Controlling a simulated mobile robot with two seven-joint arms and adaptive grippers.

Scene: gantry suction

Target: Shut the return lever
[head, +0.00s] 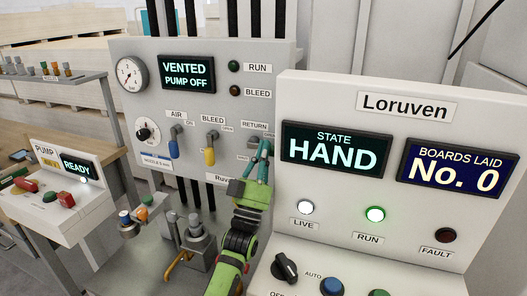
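The RETURN label (254,126) is on the grey panel, right of the AIR and BLEED levers. A small grey part of the return lever (253,143) shows just below that label; the rest is hidden behind my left gripper. My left gripper (260,158), with teal fingers on a green and black arm, is right at the lever. I cannot tell whether the fingers touch or hold it, or how far they are apart. My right gripper is not in view.
The AIR lever (173,143) has a blue handle and the BLEED lever (210,148) a yellow one; both hang down. The display (187,73) reads VENTED, PUMP OFF. The Loruven console (405,110) stands close on the right, its STATE display reading HAND.

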